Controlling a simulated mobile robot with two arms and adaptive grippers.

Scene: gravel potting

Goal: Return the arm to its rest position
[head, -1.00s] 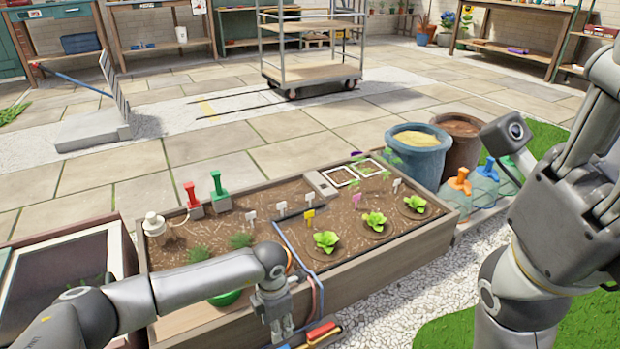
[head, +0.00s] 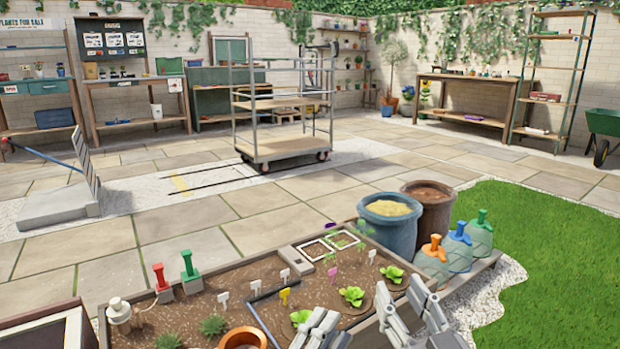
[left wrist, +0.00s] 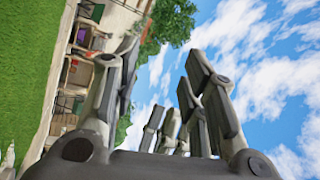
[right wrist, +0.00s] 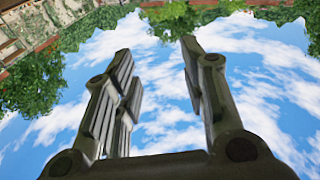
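My left gripper (head: 322,332) is at the bottom of the head view, fingers up, in front of the planter bed's near side. In the left wrist view its fingers (left wrist: 162,65) stand apart with nothing held; other grey fingers show behind the gap. My right gripper (head: 412,310) is to its right, also fingers up, and hides the bed's right corner. In the right wrist view its fingers (right wrist: 157,60) are spread with only sky between them. Both arms' lower links are out of the head view.
The wooden planter bed (head: 225,272) holds seedlings, labels and an orange ring-shaped rim (head: 243,338). A blue pot (head: 389,235) and brown pot (head: 428,215) stand behind it, beside several bottle-like cloches (head: 457,250). A cart (head: 283,146) stands further back. Grass at right is clear.

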